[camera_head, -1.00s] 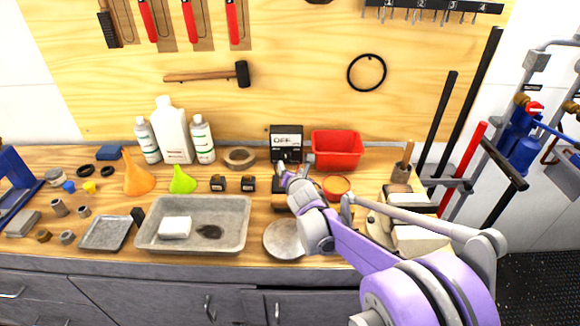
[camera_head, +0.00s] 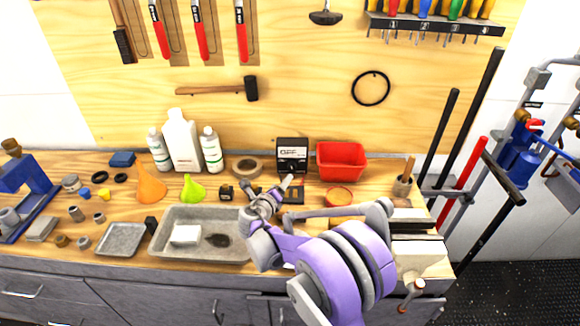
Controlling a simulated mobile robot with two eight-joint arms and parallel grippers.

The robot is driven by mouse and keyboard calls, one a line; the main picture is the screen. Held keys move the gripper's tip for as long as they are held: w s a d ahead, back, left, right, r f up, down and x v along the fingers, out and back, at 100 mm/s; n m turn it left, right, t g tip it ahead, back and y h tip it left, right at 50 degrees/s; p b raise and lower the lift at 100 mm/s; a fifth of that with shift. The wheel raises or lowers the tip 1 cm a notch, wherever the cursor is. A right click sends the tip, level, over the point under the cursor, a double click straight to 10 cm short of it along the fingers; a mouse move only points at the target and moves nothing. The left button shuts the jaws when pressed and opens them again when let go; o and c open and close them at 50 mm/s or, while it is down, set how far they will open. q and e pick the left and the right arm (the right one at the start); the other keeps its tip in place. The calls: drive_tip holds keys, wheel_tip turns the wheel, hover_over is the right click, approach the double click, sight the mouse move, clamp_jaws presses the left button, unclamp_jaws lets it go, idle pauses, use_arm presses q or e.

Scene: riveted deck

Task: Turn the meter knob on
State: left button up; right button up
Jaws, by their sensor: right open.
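The meter is a small black box (camera_head: 292,149) with a pale display face. It stands at the back of the wooden bench against the plywood wall. Its face appears to carry the word OFF, too small to read surely. The knob on its lower front is too small to make out clearly. My right gripper (camera_head: 286,183) is small in the head view, just in front of and below the meter. It is open with nothing seen between its fingers. I cannot tell whether it touches the meter. My left gripper is not in view.
A red bin (camera_head: 341,161) stands close to the meter's right, and a tape roll (camera_head: 247,167) to its left. A grey tray (camera_head: 174,250) holds a white block. White bottles (camera_head: 183,140) stand further left.

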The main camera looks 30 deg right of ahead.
sight(292, 169)
drive_tip(key=p+x, duration=0.1)
drive_tip(key=x, duration=0.9)
drive_tip(key=shift+w+d, duration=0.2)
drive_tip(key=shift+d, duration=0.1)
clamp_jaws()
